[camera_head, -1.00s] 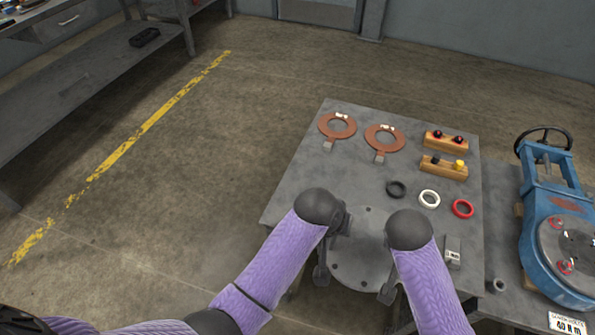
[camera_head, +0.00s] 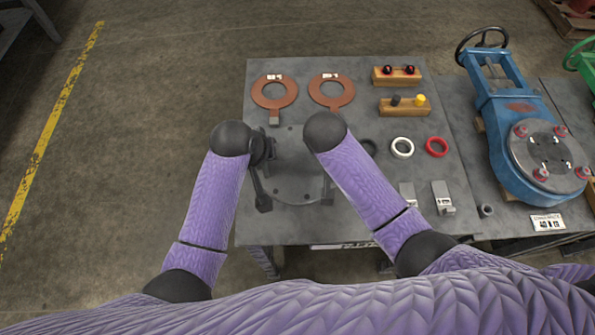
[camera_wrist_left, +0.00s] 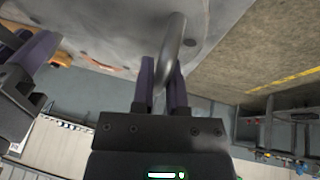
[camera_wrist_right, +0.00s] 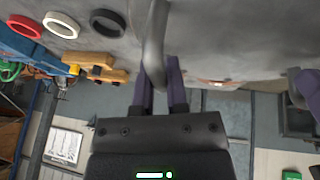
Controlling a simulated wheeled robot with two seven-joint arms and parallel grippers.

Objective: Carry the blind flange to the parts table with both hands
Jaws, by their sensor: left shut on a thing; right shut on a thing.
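The blind flange (camera_head: 292,180) is a grey disc with bolt holes, over the front left part of the grey parts table (camera_head: 262,228). My left gripper (camera_head: 264,150) is shut on a grey bar handle at its left side. The left wrist view shows that handle (camera_wrist_left: 172,45) between the fingers (camera_wrist_left: 162,88). My right gripper is hidden behind its wrist in the head view. In the right wrist view its fingers (camera_wrist_right: 161,88) are shut on the other bar handle (camera_wrist_right: 154,45). I cannot tell whether the flange touches the tabletop.
Two copper rings (camera_head: 275,91) (camera_head: 331,91) lie just behind the flange. A black ring (camera_head: 369,148), white ring (camera_head: 402,148) and red ring (camera_head: 436,147) lie to the right. Wooden blocks (camera_head: 396,77) (camera_head: 404,107) stand behind them. A blue valve (camera_head: 500,105) stands further right.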

